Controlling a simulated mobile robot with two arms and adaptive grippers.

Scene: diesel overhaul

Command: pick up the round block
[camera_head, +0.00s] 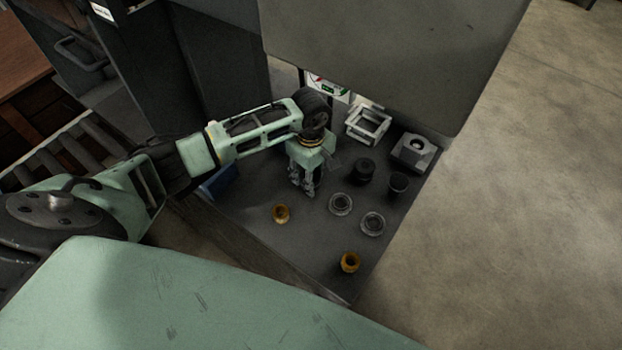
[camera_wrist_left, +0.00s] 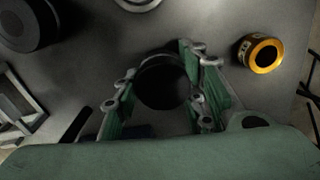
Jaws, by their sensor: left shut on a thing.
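A dark round block (camera_wrist_left: 162,88) sits between the two fingers of my left gripper (camera_wrist_left: 165,98) in the left wrist view. The gripper is shut on it, with a finger at each side. In the head view my left gripper (camera_head: 306,192) points down over the dark tabletop (camera_head: 318,240), and the block is hard to make out there. I cannot tell whether the block is touching the table. My right gripper is not in view.
A black ribbed cylinder (camera_head: 364,171), black cup (camera_head: 398,186), grey rings (camera_head: 341,204) (camera_head: 372,223) and yellow rings (camera_head: 281,213) (camera_head: 349,262) stand around. A white frame (camera_head: 368,124) and grey block (camera_head: 413,152) stand behind. A large grey panel (camera_head: 390,50) overhangs the back.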

